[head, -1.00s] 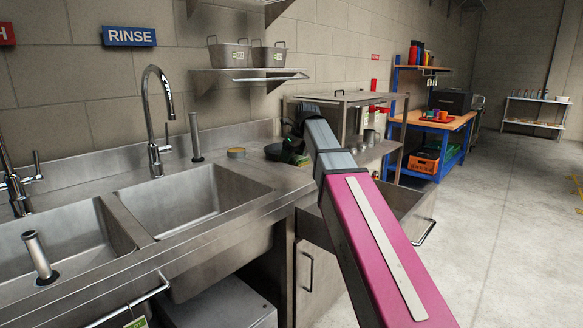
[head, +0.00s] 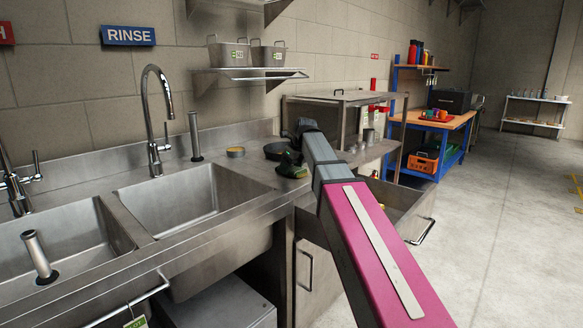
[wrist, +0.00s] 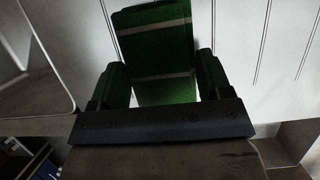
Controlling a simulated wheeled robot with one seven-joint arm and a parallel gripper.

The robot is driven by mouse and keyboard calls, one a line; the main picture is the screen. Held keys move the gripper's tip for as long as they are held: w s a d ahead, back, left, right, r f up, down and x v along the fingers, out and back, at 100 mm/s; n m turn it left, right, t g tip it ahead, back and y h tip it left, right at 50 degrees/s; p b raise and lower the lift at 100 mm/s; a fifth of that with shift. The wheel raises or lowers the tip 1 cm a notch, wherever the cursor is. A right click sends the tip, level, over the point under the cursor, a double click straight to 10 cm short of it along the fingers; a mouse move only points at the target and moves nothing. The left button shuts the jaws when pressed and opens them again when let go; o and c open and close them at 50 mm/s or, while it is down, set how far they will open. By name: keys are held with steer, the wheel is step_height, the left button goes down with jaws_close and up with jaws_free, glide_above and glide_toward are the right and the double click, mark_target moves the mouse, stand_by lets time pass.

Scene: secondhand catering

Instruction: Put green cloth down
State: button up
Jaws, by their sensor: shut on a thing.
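The green cloth (wrist: 152,38), with pale stripes, is between the two fingers of my gripper (wrist: 160,66) in the wrist view. My gripper is shut on it. In the head view the cloth (head: 291,171) shows as a small green patch below my gripper (head: 290,158), at the drainboard to the right of the rinse sink. My arm hides part of that area. I cannot tell whether the cloth touches the steel surface.
A dark pan (head: 274,152) is just behind my gripper, and a small round tin (head: 236,152) lies to its left. The rinse sink (head: 190,200) is empty. A steel cabinet (head: 335,105) stands behind my arm. An open drawer (head: 405,212) juts out at right.

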steer(key=o, duration=0.8)
steer(key=v, duration=1.2)
steer(key=shift+r, duration=0.1)
